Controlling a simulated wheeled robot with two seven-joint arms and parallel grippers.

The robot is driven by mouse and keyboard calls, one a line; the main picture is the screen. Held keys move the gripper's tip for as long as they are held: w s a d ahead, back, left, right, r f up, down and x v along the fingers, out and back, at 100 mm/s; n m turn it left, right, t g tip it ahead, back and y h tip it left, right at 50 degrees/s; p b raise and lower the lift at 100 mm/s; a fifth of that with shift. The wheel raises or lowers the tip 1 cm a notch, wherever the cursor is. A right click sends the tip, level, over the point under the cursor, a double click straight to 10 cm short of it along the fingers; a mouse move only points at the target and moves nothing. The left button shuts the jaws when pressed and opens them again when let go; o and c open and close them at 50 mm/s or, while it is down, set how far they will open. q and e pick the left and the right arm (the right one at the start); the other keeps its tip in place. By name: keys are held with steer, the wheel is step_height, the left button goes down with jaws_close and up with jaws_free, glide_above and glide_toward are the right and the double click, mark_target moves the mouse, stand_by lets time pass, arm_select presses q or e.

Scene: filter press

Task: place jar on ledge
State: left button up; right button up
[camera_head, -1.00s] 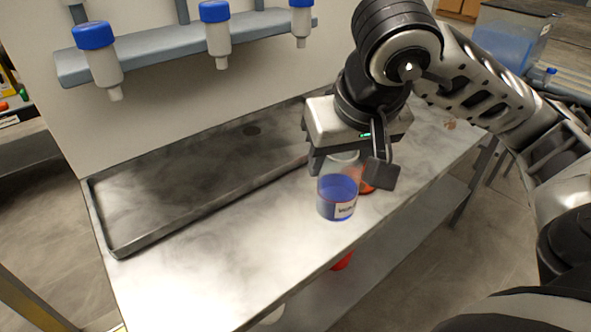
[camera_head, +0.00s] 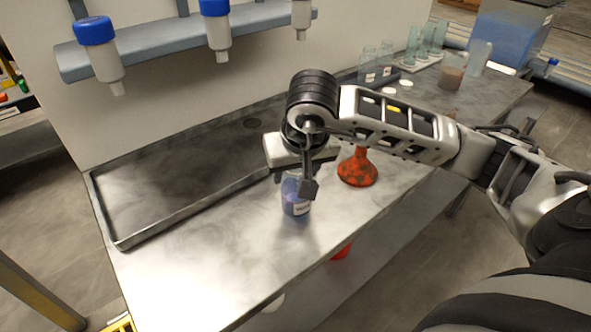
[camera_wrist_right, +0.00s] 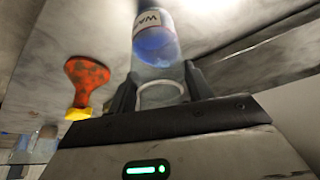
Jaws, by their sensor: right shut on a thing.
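The jar (camera_head: 294,199) is clear with blue contents and a white label. It is held by my right gripper (camera_head: 302,182) over the front strip of the grey countertop, which may be the ledge (camera_head: 215,235), just right of the sunken tray. In the right wrist view the jar (camera_wrist_right: 157,42) sits between the two fingers of my right gripper (camera_wrist_right: 158,90), label partly readable. I cannot tell whether its base touches the counter. My left gripper is not in view.
A red-orange flask (camera_head: 357,169) stands right of the jar. The sunken tray (camera_head: 170,205) lies left, empty. A rack (camera_head: 150,52) with blue-capped bottles hangs above. Glassware (camera_head: 413,45) stands at the far right. The front-left counter is clear.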

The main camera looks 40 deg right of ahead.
steer(key=shift+f, duration=0.4)
steer(key=shift+f, duration=0.1)
steer(key=shift+f+b, duration=0.2)
steer(key=shift+b, duration=0.15)
steer(key=o, duration=1.1)
steer(key=shift+r, duration=0.1)
steer(key=shift+o, duration=0.2)
steer(key=shift+r, duration=0.1)
